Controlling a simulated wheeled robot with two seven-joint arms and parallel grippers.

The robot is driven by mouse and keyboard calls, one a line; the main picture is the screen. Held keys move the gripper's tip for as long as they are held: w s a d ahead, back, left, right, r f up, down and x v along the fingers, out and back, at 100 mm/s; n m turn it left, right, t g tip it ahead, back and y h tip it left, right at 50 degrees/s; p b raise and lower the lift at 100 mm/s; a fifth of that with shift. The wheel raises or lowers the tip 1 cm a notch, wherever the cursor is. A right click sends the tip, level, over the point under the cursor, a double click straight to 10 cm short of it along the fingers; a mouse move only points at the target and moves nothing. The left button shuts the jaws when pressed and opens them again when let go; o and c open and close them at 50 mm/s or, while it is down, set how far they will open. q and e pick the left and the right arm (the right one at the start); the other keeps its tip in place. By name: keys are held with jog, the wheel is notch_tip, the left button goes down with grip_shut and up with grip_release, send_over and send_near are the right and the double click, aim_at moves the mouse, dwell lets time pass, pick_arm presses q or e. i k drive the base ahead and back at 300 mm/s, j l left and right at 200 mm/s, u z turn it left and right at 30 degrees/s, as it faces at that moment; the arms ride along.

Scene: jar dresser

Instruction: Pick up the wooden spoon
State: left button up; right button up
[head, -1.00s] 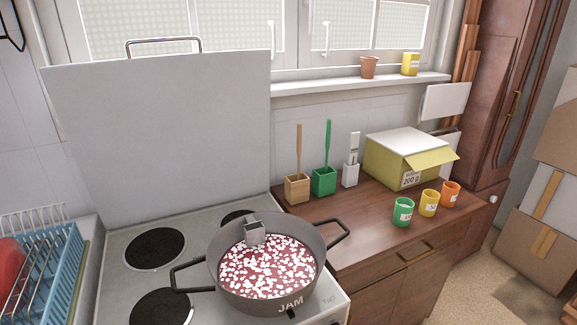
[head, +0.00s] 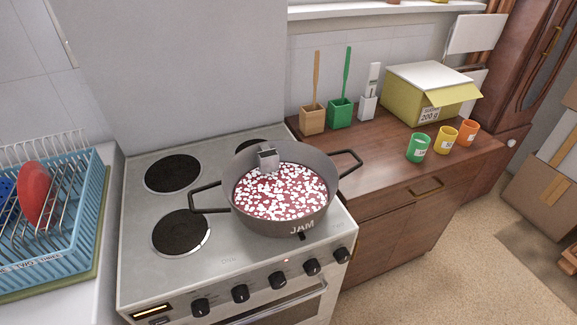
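The wooden spoon (head: 316,78) stands upright, slightly tilted, in a light wooden square holder (head: 312,121) on the brown dresser top, behind and to the right of the stove. Only its upper handle shows; its lower end is hidden in the holder. A green spoon-like utensil (head: 346,72) stands in a green holder (head: 340,112) just to its right. Neither of my grippers is in the head view.
A grey pot (head: 316,222) marked JAM, with two side handles and a small metal piece at its rim, stands on the stove (head: 135,250). A white holder (head: 367,107), a yellow box (head: 410,100) and green, yellow and orange cups stand on the dresser (head: 372,158). A blue dish rack (head: 80,240) is left.

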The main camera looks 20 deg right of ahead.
aim_at(316, 64)
jog(key=i+l+u, duration=0.2)
jog(key=l, duration=0.25)
jog(key=k+l+u, duration=0.1)
jog(key=l+u, duration=0.15)
jog(key=l, duration=0.15)
jog(key=l+u, duration=0.2)
jog(key=l, duration=0.25)
jog(key=l+u, duration=0.25)
jog(key=l, duration=0.2)
jog(key=l+u, duration=0.2)
jog(key=l, duration=0.25)
jog(key=k+l+u, duration=0.25)
jog(key=l, duration=0.15)
jog(key=l+u, duration=0.2)
jog(key=l, duration=0.25)
jog(key=k+l+u, duration=0.25)
jog(key=l, duration=0.15)
jog(key=i, duration=0.05)
